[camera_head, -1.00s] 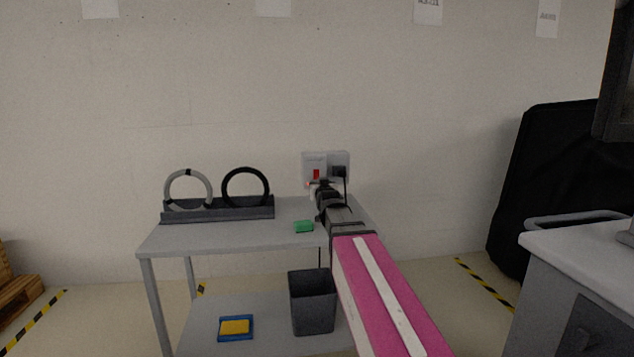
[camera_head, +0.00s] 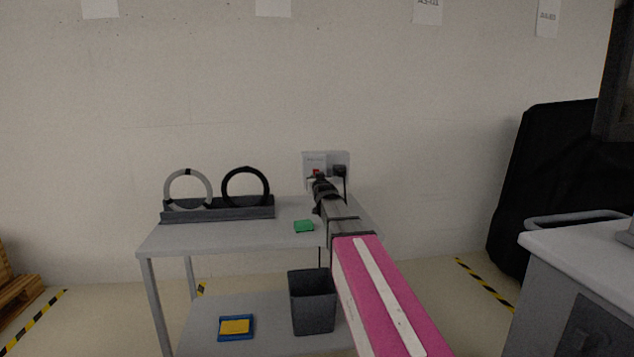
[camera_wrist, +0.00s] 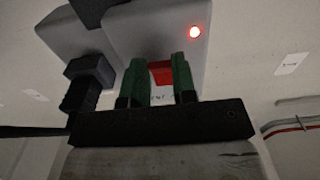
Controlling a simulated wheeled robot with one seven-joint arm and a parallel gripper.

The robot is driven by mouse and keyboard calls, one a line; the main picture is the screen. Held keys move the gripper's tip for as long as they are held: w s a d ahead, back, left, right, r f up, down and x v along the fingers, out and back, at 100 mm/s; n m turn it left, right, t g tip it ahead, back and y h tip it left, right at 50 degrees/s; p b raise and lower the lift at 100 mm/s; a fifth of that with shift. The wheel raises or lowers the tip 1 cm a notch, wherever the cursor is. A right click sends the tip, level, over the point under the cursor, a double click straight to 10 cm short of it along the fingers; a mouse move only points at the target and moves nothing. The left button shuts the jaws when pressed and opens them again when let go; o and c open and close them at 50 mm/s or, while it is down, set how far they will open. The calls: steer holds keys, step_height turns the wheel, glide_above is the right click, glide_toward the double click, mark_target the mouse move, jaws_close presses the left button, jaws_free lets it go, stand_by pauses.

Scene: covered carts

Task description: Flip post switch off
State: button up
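The post switch is a red rocker (camera_head: 316,171) on a pale wall box (camera_head: 313,158) above the table's back edge. My gripper (camera_head: 317,177) is raised in front of it and covers its lower part. In the wrist view the red rocker (camera_wrist: 161,72) shows between the two green fingertips of my gripper (camera_wrist: 159,80), which stand apart on either side of it. I cannot tell whether they touch the rocker or the box. The rocker's exact tilt is not clear.
A black plug (camera_head: 340,171) with a hanging cable sits right beside the switch; it is close to my gripper in the wrist view (camera_wrist: 90,75). The grey table (camera_head: 210,237) holds a ring rack (camera_head: 218,209) and a green block (camera_head: 304,226). A dark bin (camera_head: 312,303) stands below.

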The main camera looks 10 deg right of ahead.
steer(key=shift+w+f+t, duration=0.1)
steer(key=shift+f+t, duration=0.1)
steer(key=shift+t, duration=0.5)
steer(key=o, duration=0.9)
steer(key=s, duration=0.3)
steer(key=s+f, duration=0.1)
steer(key=s, duration=0.6)
steer(key=shift+s+f, duration=0.2)
steer(key=shift+s, duration=0.15)
